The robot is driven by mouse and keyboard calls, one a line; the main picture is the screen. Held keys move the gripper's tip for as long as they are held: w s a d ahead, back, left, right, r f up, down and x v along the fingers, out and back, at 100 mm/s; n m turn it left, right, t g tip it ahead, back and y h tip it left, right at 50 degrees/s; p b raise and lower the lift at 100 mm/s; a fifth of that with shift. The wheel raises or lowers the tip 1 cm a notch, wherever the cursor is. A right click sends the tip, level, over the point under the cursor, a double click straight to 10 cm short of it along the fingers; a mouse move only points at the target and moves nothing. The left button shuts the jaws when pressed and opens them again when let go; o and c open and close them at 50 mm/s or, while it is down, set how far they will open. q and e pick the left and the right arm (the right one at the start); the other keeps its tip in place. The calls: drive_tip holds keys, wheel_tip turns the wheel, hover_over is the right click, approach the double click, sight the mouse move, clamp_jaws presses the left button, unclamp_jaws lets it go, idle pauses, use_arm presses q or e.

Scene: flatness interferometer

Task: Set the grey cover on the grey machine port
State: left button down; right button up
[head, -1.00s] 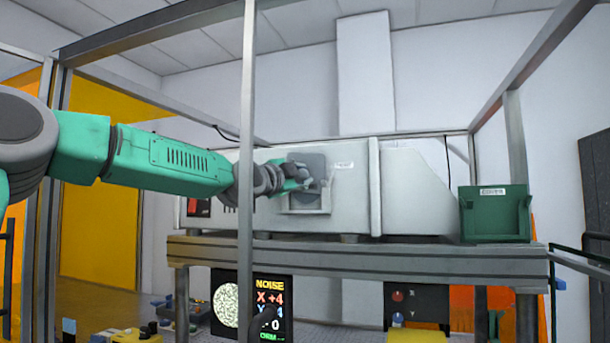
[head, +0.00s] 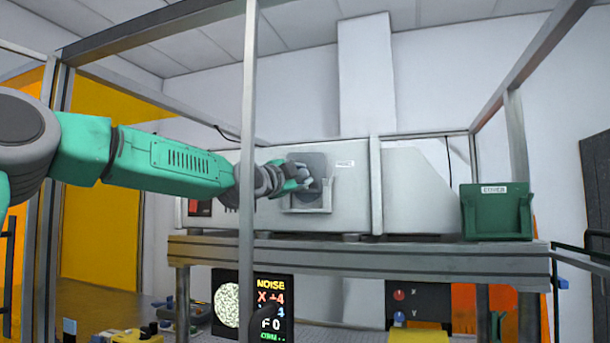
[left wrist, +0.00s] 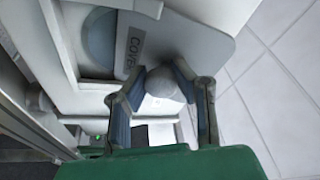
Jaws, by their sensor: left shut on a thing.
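The grey cover (head: 308,163) is a flat plate with rounded corners, upright at the front of the pale grey machine (head: 348,208). My left gripper (head: 304,180) is shut on the cover's knob. In the left wrist view the two fingers (left wrist: 162,92) close around the round grey knob (left wrist: 165,82), with the cover plate (left wrist: 200,35) behind it.
A green bin (head: 496,215) labelled COVER stands at the right end of the bench (head: 400,253). An upright metal post (head: 247,110) stands in front of my left arm. A monitor (head: 270,300) and a control box (head: 416,305) sit below the bench.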

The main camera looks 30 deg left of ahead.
use_arm(q)
drive_tip(key=shift+g, duration=0.5)
drive_tip(key=f, duration=0.4)
drive_tip(key=shift+w+f, duration=0.3)
drive_tip(key=shift+w, duration=0.1)
drive_tip(key=c, duration=1.3)
unclamp_jaws()
drive_tip(key=shift+o, duration=0.2)
drive_tip(key=shift+a+r, duration=0.25)
drive_tip(key=shift+r, duration=0.05)
